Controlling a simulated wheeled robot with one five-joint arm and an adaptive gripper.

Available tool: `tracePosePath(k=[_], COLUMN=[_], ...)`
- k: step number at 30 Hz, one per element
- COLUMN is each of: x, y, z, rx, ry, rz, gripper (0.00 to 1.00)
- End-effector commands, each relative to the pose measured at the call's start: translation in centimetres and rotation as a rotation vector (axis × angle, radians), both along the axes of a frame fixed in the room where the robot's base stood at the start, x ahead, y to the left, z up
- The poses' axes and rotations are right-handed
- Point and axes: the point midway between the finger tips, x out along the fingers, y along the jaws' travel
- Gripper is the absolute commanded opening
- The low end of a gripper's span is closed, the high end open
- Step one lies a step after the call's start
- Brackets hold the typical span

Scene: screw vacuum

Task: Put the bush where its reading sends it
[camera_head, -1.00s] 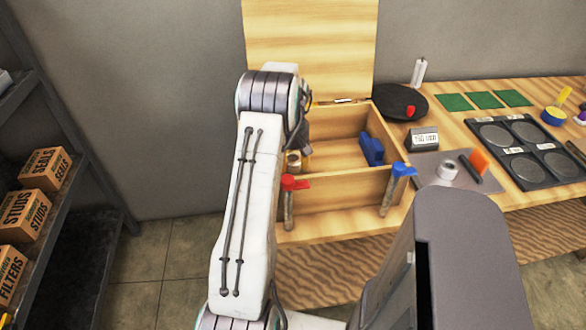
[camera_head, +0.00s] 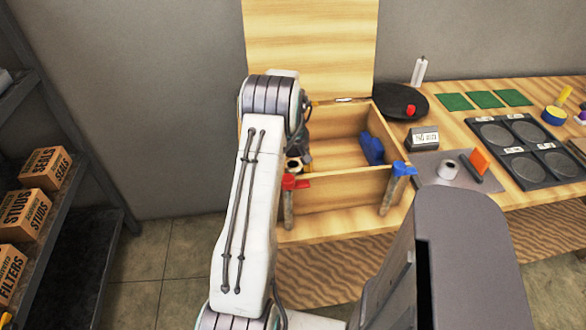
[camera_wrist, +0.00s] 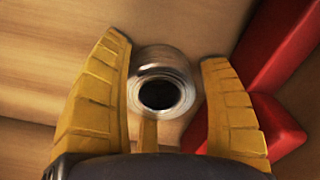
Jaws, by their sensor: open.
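A metal bush (camera_wrist: 160,92), a shiny round ring with a dark hole, sits between my gripper's fingers in the wrist view. My gripper (camera_wrist: 164,55) is open, with its yellow fingers on either side of the bush and a narrow gap at the right. In the head view a small ring (camera_head: 293,164), seemingly the same bush, shows at the front left of the open wooden box (camera_head: 340,184), partly hidden by my arm. Another pale ring (camera_head: 448,169) stands on a grey plate (camera_head: 428,159) on the bench. A small display (camera_head: 424,138) behind the plate is too small to read.
Inside the box is a blue piece (camera_head: 371,148). A red clamp (camera_head: 290,182) and a blue clamp (camera_head: 402,169) sit on its front wall; red parts crowd the wrist view's right. A black tray with round recesses (camera_head: 534,174) and green mats (camera_head: 485,99) lie right.

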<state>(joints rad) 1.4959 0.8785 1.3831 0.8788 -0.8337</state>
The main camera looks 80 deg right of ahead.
Motion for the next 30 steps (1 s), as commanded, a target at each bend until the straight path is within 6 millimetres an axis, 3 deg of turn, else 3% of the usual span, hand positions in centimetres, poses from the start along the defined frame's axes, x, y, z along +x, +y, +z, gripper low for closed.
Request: tracePosePath(k=[11, 24, 30], x=[0.0, 0.0, 0.0], y=[-0.1, -0.1, -0.1], z=[1.5, 8.8, 11.1], rx=[-0.004, -0.004, -0.003], ry=[-0.001, -0.001, 0.0], rz=[0.0, 0.0, 0.0], gripper=[0.71, 0.71, 0.71])
